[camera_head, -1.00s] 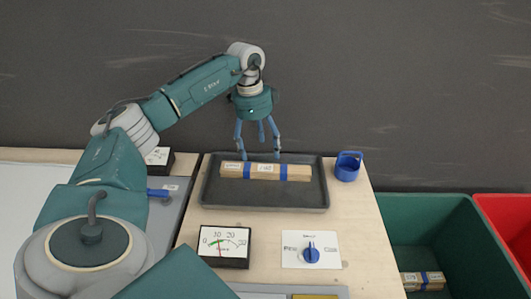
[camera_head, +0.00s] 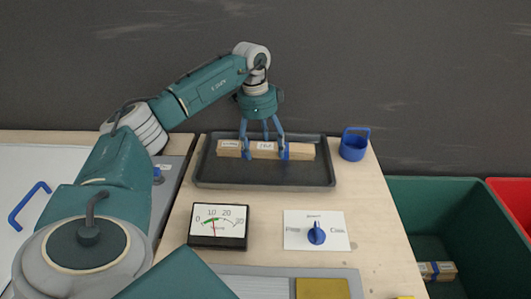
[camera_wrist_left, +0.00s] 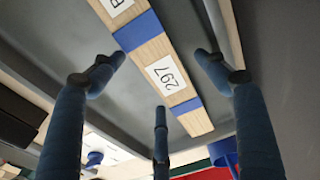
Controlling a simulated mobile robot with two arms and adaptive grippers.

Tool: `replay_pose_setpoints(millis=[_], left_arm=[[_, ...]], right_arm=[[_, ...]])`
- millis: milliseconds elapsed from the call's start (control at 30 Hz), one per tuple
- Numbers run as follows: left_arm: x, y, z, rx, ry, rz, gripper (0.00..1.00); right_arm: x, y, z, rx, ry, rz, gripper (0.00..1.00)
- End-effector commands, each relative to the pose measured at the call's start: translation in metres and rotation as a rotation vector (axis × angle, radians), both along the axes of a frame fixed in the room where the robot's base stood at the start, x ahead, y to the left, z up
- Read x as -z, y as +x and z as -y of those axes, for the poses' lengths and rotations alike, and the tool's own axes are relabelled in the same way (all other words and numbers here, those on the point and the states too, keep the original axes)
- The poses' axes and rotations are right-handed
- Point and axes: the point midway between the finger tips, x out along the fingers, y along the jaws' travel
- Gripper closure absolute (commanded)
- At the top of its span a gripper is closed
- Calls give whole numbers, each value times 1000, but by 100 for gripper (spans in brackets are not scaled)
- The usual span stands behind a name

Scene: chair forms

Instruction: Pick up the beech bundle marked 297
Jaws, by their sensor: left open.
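The beech bundle (camera_head: 302,152) lies lengthwise in a dark tray (camera_head: 262,182). It is a pale wood bar with blue bands and white labels. In the left wrist view the bundle (camera_wrist_left: 152,52) shows a label reading 297 and part of a second label. My left gripper (camera_head: 265,150) is above the bundle with its three fingers reaching down around it. In the wrist view the left gripper (camera_wrist_left: 160,78) is open, fingers spread on both sides of the bundle with gaps between. Whether any finger touches is hard to tell. My right gripper is not in view.
A meter (camera_head: 217,228) and a blue-knob card (camera_head: 330,232) sit in front. A green bin (camera_head: 430,215) at right holds another banded bundle (camera_head: 445,271); a red bin (camera_head: 511,200) is beyond. A dark wall stands behind.

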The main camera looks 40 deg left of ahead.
Motion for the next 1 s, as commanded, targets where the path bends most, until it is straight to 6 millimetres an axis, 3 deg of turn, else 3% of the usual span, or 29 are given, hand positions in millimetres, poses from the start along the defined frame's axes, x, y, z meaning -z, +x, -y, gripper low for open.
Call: replay_pose_setpoints(millis=[133,433,833,1000], left_arm=[[-2,0,0,0,-1,1,26],[-2,0,0,0,0,0,85],[-3,0,0,-1,-1,1,86],[-16,1,0,0,0,4,86]], right_arm=[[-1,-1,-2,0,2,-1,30],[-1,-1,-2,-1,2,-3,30],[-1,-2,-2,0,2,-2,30],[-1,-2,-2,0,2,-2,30]])
